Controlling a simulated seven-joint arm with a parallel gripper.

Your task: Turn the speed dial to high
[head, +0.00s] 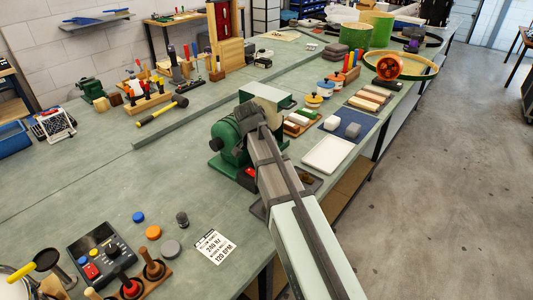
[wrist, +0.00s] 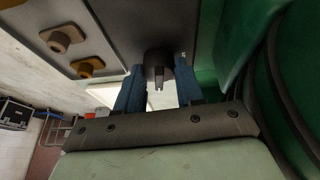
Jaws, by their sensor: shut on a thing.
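In the wrist view the dark speed dial (wrist: 159,62) stands out from a dark grey panel (wrist: 125,18). My gripper (wrist: 160,72) has its two blue fingers on either side of the dial and is shut on it. The dial's narrow notched end points down in the picture. I cannot read any speed marking, so its setting is unclear. In the head view the green machine (head: 229,141) stands on the bench, with my arm reaching over its right side. My fingers and the dial are hidden there.
A brown knob (wrist: 61,38) and an ochre knob (wrist: 87,67) sit on a lighter plate left of the dial. Green housing (wrist: 235,45) is close on the right. On the bench (head: 110,175), a white tray (head: 328,154) lies right of my arm and a control box (head: 98,249) front left.

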